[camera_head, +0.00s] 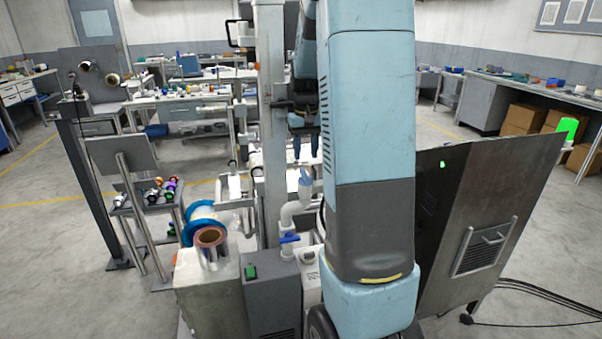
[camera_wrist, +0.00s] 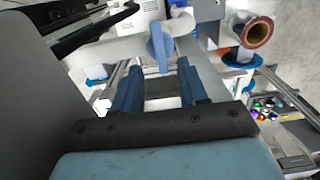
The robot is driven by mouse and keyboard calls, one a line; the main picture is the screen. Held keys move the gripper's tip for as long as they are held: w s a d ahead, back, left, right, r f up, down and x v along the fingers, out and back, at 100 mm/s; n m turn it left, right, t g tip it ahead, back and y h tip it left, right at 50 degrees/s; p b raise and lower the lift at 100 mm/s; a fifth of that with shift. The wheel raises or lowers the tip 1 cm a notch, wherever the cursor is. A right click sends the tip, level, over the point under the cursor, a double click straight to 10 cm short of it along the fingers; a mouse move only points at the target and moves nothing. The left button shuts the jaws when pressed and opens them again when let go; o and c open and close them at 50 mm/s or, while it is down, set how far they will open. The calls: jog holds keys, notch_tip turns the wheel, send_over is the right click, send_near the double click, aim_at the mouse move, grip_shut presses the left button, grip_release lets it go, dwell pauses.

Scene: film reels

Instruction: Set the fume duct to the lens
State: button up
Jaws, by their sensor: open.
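A white pipe (camera_head: 291,211) with an elbow, which looks like the fume duct, rises in front of my arm. A pale blue paddle-shaped piece (camera_head: 304,183) stands at its upper end and shows in the wrist view (camera_wrist: 160,45). A darker blue valve handle (camera_head: 289,238) sits lower on the pipe. My gripper (camera_head: 305,158) is open and empty, just above the pale blue piece. In the wrist view its two blue fingers (camera_wrist: 160,68) are spread, with the pale blue piece between and beyond their tips. I cannot pick out the lens; my arm hides part of the machine.
A copper-coloured roll (camera_head: 212,238) stands on a pale box (camera_head: 210,295) at left, near a blue-rimmed reel (camera_head: 203,213). A metal post (camera_head: 270,120) rises close beside the gripper. A dark panel (camera_head: 490,220) stands at right. Open floor (camera_head: 50,250) lies left.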

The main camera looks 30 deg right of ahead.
aim_at(305, 174)
jog(key=shift+f, duration=3.55)
grip_shut()
